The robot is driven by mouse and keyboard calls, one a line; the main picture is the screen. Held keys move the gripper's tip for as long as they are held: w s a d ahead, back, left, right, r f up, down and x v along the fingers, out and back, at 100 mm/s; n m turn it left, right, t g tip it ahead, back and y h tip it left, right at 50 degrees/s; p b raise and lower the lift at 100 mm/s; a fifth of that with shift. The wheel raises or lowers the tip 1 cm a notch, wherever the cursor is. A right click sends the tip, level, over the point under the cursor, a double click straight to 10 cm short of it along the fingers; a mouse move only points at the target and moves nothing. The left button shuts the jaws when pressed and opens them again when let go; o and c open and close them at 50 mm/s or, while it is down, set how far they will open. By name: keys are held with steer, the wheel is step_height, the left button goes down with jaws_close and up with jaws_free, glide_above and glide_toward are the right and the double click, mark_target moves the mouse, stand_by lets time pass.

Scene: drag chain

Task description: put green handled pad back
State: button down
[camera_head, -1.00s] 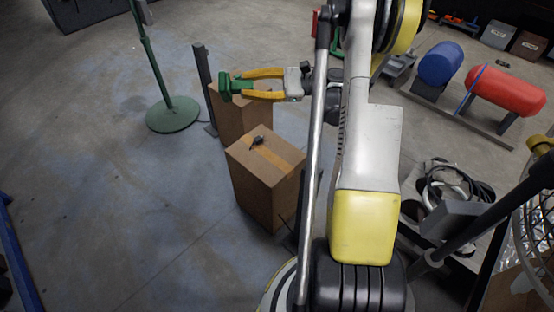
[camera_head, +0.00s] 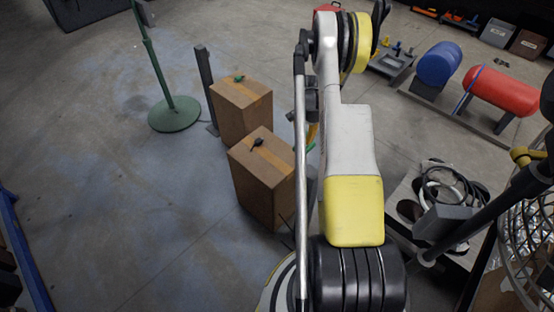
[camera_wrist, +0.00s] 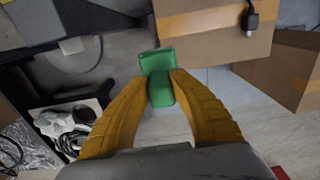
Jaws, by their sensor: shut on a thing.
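The green pad (camera_wrist: 158,62) is between the two yellow fingers of my gripper (camera_wrist: 160,88) in the wrist view. My gripper is shut on it, and its lower block sits between the fingertips. In the head view most of my gripper is hidden behind my arm. Only a bit of a yellow finger and a green edge of the pad (camera_head: 311,146) show, to the right of the nearer box. Another small green object (camera_head: 239,78) lies on top of the farther cardboard box.
The nearer cardboard box (camera_head: 265,185) carries a small black object (camera_head: 257,142). The farther box (camera_head: 240,112) stands beside a dark post (camera_head: 205,88) and a green round-based stand (camera_head: 175,115). A base with coiled cables (camera_head: 445,190) is at right. Floor at left is clear.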

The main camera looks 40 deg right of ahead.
steer(key=w+a+f+b, duration=0.2)
steer(key=f, duration=0.1)
steer(key=w+a+f+b, duration=0.2)
steer(key=w+a+f, duration=0.1)
steer(key=f, duration=0.1)
steer(key=w+a+f+b, duration=0.2)
steer(key=w+f, duration=0.1)
steer(key=f, duration=0.1)
steer(key=shift+a, duration=0.35)
steer(key=shift+r, duration=0.1)
steer(key=c, duration=1.2)
jaws_free()
